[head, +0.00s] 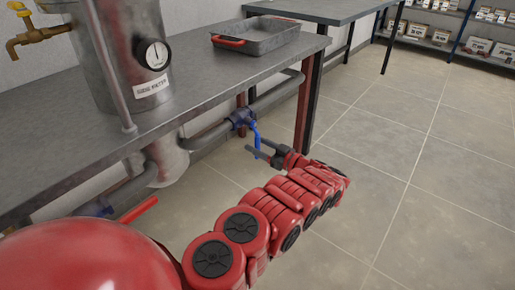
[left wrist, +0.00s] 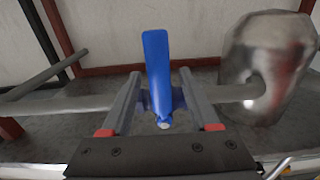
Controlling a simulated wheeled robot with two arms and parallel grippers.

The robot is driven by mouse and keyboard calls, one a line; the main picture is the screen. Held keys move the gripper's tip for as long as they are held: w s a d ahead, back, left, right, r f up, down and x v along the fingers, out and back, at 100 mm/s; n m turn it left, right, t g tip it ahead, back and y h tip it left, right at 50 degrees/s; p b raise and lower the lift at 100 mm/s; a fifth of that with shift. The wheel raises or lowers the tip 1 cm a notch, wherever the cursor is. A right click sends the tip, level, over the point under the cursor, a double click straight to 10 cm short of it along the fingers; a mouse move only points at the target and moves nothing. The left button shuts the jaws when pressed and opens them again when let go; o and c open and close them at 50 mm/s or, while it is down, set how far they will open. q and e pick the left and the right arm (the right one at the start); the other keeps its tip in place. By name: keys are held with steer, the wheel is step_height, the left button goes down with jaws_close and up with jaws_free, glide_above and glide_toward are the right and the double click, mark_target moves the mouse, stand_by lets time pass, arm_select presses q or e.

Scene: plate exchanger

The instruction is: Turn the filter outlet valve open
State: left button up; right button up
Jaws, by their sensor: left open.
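A valve with a blue body (head: 240,118) sits in the grey pipe under the table edge. Its blue lever (head: 256,139) hangs down in the head view, crosswise to the pipe. In the left wrist view the lever (left wrist: 157,65) stands upright in the picture, also across the pipe. My left gripper (head: 263,148) is at the lever, and its fingers are open. In the left wrist view the gripper (left wrist: 160,75) has one finger on each side of the lever, with gaps showing. My right gripper is out of view. I see no label on this valve.
A metal filter vessel (head: 115,55) with a gauge (head: 153,54) and brass tap (head: 35,36) stands above. A red lever (head: 137,210) is at lower left. A grey tray (head: 258,36) rests on the table (head: 200,82). The tiled floor (head: 420,170) at right is clear.

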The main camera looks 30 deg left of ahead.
arm_select(q)
steer(key=shift+a, duration=0.15)
jaws_close()
stand_by(1.4)
